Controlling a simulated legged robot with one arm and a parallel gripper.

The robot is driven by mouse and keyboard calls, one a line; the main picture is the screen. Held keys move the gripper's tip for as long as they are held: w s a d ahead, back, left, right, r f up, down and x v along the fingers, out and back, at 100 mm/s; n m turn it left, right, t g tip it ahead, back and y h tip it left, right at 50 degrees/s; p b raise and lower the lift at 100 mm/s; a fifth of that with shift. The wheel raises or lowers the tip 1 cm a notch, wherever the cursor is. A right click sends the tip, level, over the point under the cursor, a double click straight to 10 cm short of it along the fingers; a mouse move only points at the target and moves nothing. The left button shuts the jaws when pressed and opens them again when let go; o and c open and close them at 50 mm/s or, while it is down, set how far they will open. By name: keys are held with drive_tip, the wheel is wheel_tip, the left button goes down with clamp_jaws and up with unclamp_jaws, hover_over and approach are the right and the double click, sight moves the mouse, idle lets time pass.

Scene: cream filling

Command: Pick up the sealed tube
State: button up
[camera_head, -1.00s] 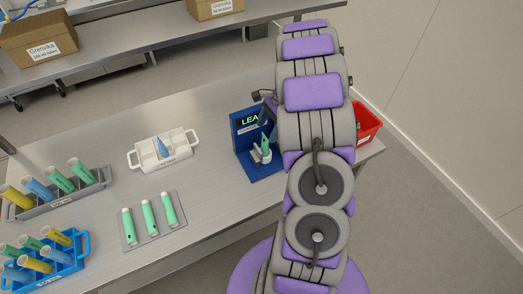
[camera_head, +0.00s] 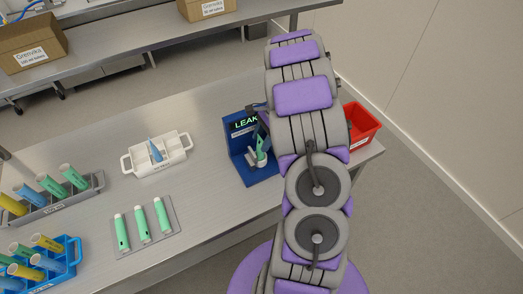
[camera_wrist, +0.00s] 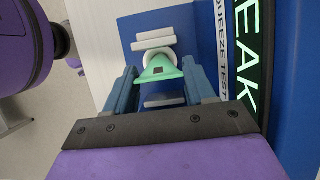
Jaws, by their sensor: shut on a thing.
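A green tube (camera_wrist: 160,72) stands in the blue leak tester (camera_head: 262,179), and it also shows in the head view (camera_head: 261,148). In the wrist view, the tube's wide green end faces the camera, with a white round part around it. My gripper (camera_wrist: 158,85) has its two blue fingers on either side of the tube and is shut on it. In the head view, my arm partly hides the gripper. The tester's screen (camera_head: 243,124) reads "LEAK".
A white tray (camera_head: 178,156) with a blue cone-shaped piece stands left of the tester. Three green tubes (camera_head: 142,223) lie on a grey plate. Grey (camera_head: 97,181) and blue racks (camera_head: 75,247) with several tubes are at far left. A red bin (camera_head: 366,125) is right of my arm.

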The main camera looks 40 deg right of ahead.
drive_tip(key=shift+c, duration=0.7)
drive_tip(key=shift+a, duration=0.2)
drive_tip(key=shift+c, duration=0.7)
drive_tip(key=shift+a+r, duration=0.2)
drive_tip(key=shift+a, duration=0.75)
drive_tip(key=c, duration=0.4)
drive_tip(key=shift+d+f, duration=0.1)
drive_tip(key=shift+d, duration=0.55)
clamp_jaws()
wheel_tip(320, 180, up, 15)
drive_tip(key=p, duration=0.5)
drive_tip(key=shift+a+p, duration=0.15)
drive_tip(key=shift+p, duration=0.15)
